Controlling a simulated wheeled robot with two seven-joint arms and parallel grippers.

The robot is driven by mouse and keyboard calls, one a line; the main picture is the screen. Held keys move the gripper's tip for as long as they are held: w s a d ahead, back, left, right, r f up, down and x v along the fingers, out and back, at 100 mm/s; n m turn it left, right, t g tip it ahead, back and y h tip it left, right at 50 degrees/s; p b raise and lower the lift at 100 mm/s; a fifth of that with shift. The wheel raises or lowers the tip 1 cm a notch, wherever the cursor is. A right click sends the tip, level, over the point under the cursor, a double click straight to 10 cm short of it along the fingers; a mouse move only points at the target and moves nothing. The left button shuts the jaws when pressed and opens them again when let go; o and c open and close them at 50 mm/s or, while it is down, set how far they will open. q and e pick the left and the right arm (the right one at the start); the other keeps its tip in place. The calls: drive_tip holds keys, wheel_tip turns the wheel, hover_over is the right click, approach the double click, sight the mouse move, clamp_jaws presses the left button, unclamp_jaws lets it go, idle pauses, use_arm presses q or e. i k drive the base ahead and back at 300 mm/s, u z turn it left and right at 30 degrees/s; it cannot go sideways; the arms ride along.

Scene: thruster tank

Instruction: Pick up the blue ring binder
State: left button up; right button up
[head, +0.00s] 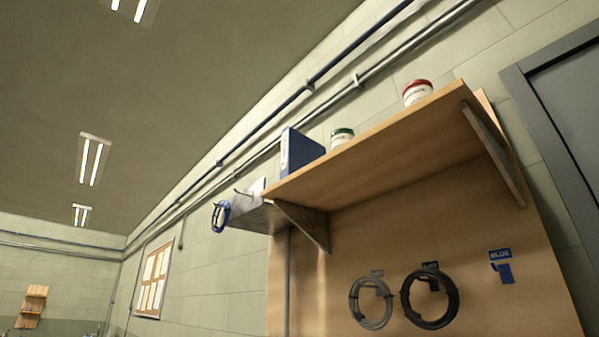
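The blue ring binder (299,150) stands upright on the left end of a wooden wall shelf (385,146), seen from below. Its spine with a pale label faces left, and its lower part is partly hidden by the shelf edge. Neither of my grippers shows in the head view, so nothing is seen near the binder.
Grey (371,302) and black (430,296) cable coils hang below. A metal box (254,212) with a blue coil (220,216) is at left. A door (565,110) is at right.

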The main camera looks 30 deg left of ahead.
sight(298, 151)
drive_tip(key=k, duration=0.35)
drive_tip(key=u, duration=0.7)
drive_tip(key=i, duration=0.75)
drive_tip(key=u, duration=0.2)
